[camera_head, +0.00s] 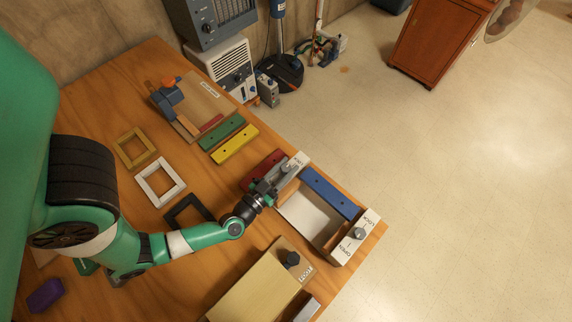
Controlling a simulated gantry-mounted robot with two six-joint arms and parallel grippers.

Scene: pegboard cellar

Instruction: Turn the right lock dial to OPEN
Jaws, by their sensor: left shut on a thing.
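An open-topped wooden box with a pale floor (311,219) sits near the table's right edge, with a white lock plate at each end. The lower-right plate (345,252) carries a grey dial (360,233) between the words LOCK and OPEN; nothing touches it, and its exact pointing is too small to read. The upper-left plate (299,159) carries another grey dial (286,167). My left gripper (271,184) is at this upper-left dial and is shut on it; the fingers partly hide it and its label. My right gripper is out of view.
A blue bar (330,193) lies along the box's far side, and a red block (262,168) is beside my left gripper. Green and yellow bars (235,144) and frames (160,182) lie further left.

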